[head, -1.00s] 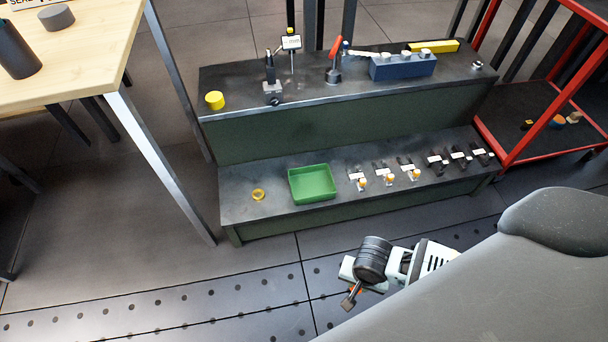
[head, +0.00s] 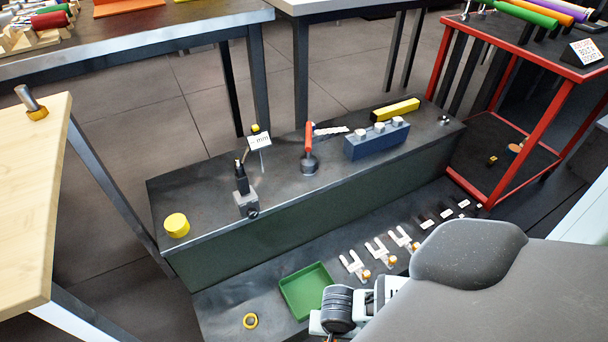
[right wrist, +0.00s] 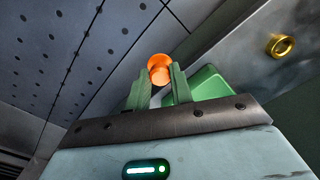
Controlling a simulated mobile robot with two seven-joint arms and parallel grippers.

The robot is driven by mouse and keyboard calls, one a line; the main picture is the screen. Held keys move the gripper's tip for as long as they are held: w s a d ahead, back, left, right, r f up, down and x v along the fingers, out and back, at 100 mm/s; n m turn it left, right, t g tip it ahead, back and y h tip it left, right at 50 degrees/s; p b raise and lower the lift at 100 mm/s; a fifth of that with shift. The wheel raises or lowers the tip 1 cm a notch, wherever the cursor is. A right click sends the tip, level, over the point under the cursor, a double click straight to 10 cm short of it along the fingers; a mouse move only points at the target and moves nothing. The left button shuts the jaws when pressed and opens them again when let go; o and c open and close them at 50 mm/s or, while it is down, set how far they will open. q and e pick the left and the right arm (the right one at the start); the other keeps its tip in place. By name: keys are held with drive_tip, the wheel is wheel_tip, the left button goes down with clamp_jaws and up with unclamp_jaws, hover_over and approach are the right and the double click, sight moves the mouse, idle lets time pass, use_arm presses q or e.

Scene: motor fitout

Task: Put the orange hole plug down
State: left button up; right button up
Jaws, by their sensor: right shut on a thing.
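The orange hole plug (right wrist: 160,66) shows in the right wrist view between the fingertips of my right gripper (right wrist: 158,78), which is shut on it. In the head view my right gripper's wrist (head: 340,310) is at the bottom, in front of the lower shelf, and the plug cannot be made out there. A green tray (head: 305,291) sits on the lower shelf just up and left of the wrist. In the right wrist view the tray (right wrist: 210,84) is partly hidden behind a finger. My left gripper is not in view.
A yellow ring (head: 250,320) lies on the lower shelf, left of the tray. Several pale forked holders (head: 378,250) stand to its right. The upper step holds a yellow cylinder (head: 176,225), a blue block (head: 376,140) and a red-handled tool (head: 309,150). A red cart (head: 478,185) stands at right.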

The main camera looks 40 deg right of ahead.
drive_tip(key=shift+w+d, duration=0.1)
drive_tip(key=w+d+b, duration=0.1)
drive_tip(key=w+b, duration=0.1)
drive_tip(key=w, duration=0.2)
drive_tip(key=w+d+f+b, duration=0.1)
drive_tip(key=w+d+b, duration=0.1)
drive_tip(key=w, duration=0.2)
drive_tip(key=w+d+b, duration=0.1)
drive_tip(key=w+d, duration=0.1)
drive_tip(key=w, duration=0.2)
drive_tip(key=shift+w+d+f+b, duration=0.1)
drive_tip(key=shift+w+f+b, duration=0.15)
drive_tip(key=shift+f+b, duration=0.15)
drive_tip(key=shift+w+d+r+b, duration=0.15)
drive_tip(key=shift+w+d+b, duration=0.2)
drive_tip(key=shift+w, duration=0.45)
wheel_tip(320, 180, down, 4)
drive_tip(key=shift+w+r+b, duration=0.1)
drive_tip(key=shift+w+b, duration=0.05)
drive_tip(key=shift+b, duration=1.1)
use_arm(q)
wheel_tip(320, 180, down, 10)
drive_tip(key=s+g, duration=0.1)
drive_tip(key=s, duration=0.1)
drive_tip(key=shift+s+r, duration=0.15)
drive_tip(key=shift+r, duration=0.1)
use_arm(e)
drive_tip(key=shift+r, duration=0.15)
